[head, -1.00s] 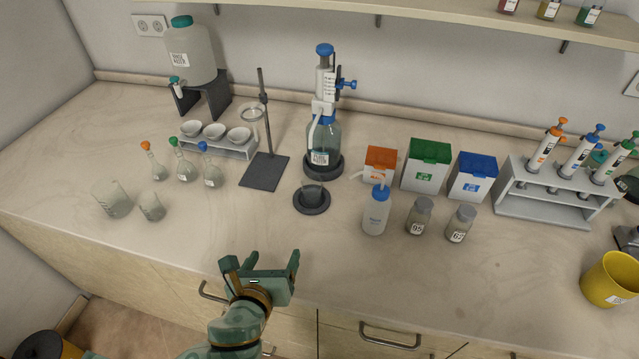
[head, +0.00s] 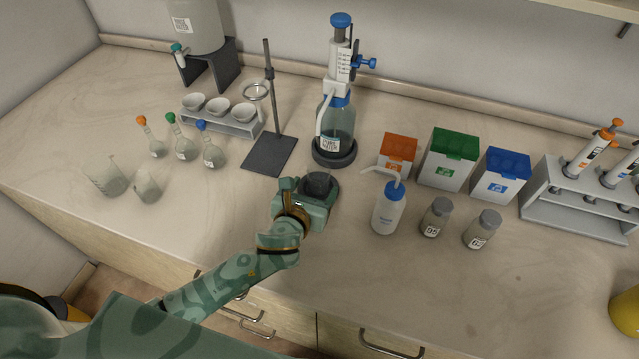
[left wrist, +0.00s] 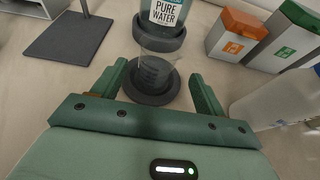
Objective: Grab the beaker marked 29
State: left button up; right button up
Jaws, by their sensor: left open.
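A small clear beaker (head: 319,179) stands upright on a dark round pad (head: 331,197) below the dispenser bottle; no number on it is legible. It also shows in the left wrist view (left wrist: 156,68), ahead of and between my fingers. My left gripper (head: 308,187) is open around the near side of the pad, and the head view partly hides the beaker behind it. In the left wrist view my left gripper (left wrist: 160,84) has its two fingers spread, with a gap to the beaker on each side. Two other clear beakers, a larger one (head: 105,178) and a smaller one (head: 147,187), stand at the left. My right gripper is not in view.
The dispenser bottle (head: 337,128) stands just behind the pad. A stand (head: 269,154) is to its left. A wash bottle (head: 389,209), two jars (head: 436,217) (head: 482,230) and coloured boxes (head: 449,160) are at the right. The front counter is clear.

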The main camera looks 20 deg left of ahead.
aim_at(315, 181)
pick_arm(q)
jog(key=x, duration=0.2)
jog(key=b+x, duration=0.1)
jog(key=x, duration=0.2)
jog(key=shift+w+a+r, duration=0.15)
jog(key=shift+w+r, duration=0.1)
jog(key=shift+w, duration=0.2)
jog(key=shift+r, duration=0.1)
jog(key=c, duration=1.2)
